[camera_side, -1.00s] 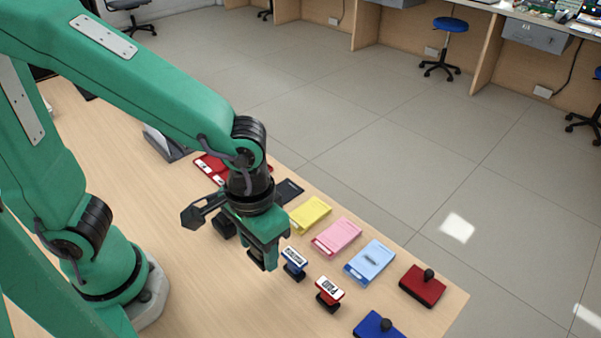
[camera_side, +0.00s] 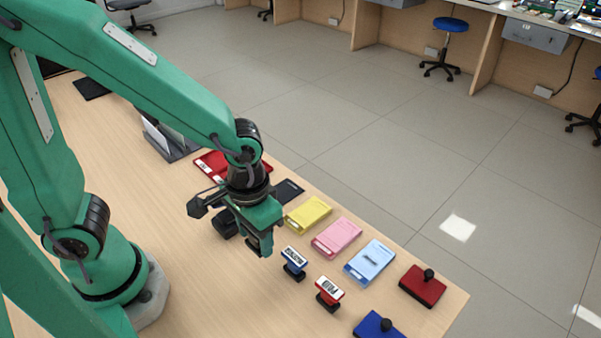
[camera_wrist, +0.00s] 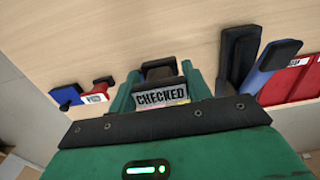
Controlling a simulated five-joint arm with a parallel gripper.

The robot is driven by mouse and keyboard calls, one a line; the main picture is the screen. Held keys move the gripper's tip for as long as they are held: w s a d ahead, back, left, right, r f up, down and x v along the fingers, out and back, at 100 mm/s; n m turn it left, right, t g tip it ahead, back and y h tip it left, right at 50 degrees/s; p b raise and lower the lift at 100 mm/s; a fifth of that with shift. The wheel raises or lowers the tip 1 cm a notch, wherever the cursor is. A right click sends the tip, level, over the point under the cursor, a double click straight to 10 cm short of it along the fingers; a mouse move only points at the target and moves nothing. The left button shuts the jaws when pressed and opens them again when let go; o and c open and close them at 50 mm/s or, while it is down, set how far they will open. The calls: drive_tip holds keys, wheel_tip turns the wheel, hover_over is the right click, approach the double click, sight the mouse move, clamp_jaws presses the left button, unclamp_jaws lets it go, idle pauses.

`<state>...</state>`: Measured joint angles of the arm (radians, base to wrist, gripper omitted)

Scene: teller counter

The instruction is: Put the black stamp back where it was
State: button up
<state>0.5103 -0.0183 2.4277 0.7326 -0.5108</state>
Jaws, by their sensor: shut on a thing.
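My gripper (camera_side: 262,246) is shut on the black stamp, which it holds over the counter on the near side of the paper pads. In the wrist view the black stamp (camera_wrist: 162,97) sits between my green fingers, with a label reading CHECKED towards the camera. In the side view the fingers hide most of it, and its gap to the counter is hard to judge. A blue stamp (camera_side: 294,262) and a red stamp (camera_side: 329,292) stand on the counter to the right of my gripper, in a slanting row.
Yellow (camera_side: 309,214), pink (camera_side: 337,237) and light blue (camera_side: 370,262) pads lie behind the stamps. Red (camera_side: 421,289) and blue (camera_side: 376,327) knobbed blocks lie to the right. A dark object (camera_side: 224,224) stands close left of my gripper. Bare counter lies in front.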

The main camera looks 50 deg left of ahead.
drive_tip(key=w+a+f, duration=0.3)
drive_tip(key=w+a, duration=0.1)
drive_tip(key=shift+w+a+f, duration=0.1)
drive_tip(key=shift+w+f, duration=0.3)
drive_tip(key=shift+f, duration=2)
drive_tip(key=shift+f, duration=0.15)
drive_tip(key=o, duration=0.8)
wheel_tip(320, 180, up, 12)
drive_tip(key=shift+r, duration=0.2)
